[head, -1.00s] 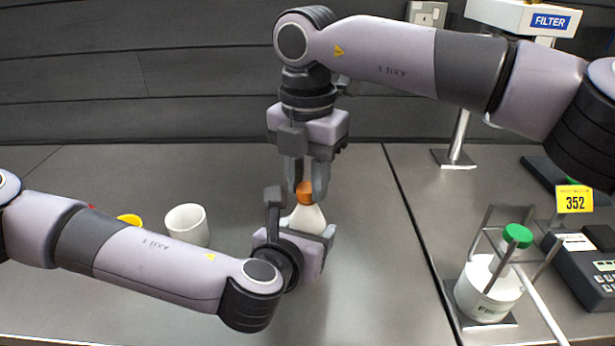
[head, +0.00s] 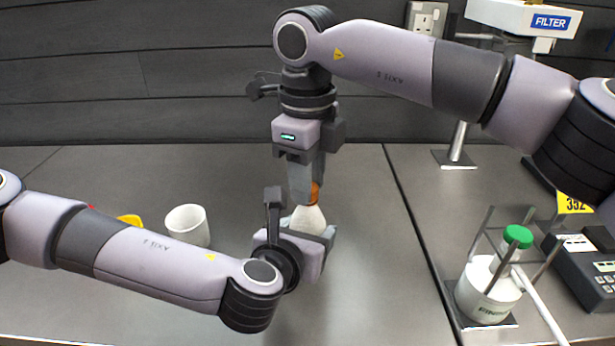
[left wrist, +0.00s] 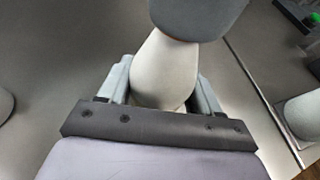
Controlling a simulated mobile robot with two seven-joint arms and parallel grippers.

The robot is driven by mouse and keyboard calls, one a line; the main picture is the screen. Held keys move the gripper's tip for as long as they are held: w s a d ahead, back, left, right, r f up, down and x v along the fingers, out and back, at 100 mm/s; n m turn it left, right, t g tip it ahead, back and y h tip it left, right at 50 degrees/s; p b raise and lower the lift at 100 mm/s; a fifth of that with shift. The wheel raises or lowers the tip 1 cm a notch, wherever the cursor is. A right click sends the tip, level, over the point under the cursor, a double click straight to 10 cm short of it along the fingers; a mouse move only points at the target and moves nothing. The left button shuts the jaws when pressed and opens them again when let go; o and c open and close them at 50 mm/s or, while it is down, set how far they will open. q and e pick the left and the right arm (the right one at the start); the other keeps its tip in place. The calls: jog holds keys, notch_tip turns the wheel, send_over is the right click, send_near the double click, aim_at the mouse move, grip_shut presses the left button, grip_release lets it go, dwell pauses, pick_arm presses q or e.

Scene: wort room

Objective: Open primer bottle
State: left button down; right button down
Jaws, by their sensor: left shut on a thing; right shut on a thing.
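The primer bottle (head: 308,218) is a pale, tapered bottle with an orange cap (head: 315,193), upright over the middle of the bench. My left gripper (head: 308,232) is shut around the bottle's body, one finger on each side; the left wrist view shows the pale body (left wrist: 165,72) between the fingers. My right gripper (head: 307,188) points down from above and is shut on the orange cap, which its fingers partly hide. In the left wrist view a grey part of the right gripper covers the bottle's top. I cannot tell whether cap and bottle are apart.
A white cup (head: 187,225) and a yellow item (head: 130,220) stand to the left, partly behind my left arm. At right, a green-capped bottle (head: 490,290) stands in a metal rack beside a dark keypad device (head: 590,262). A stand with a filter box (head: 520,17) is behind.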

jog(key=n, duration=0.6)
jog(key=shift+n, duration=0.3)
jog(key=n, duration=0.4)
jog(key=shift+n, duration=0.3)
jog(key=n, duration=1.2)
jog(key=shift+r, duration=0.1)
jog(key=shift+r, duration=0.1)
jog(key=shift+r, duration=1)
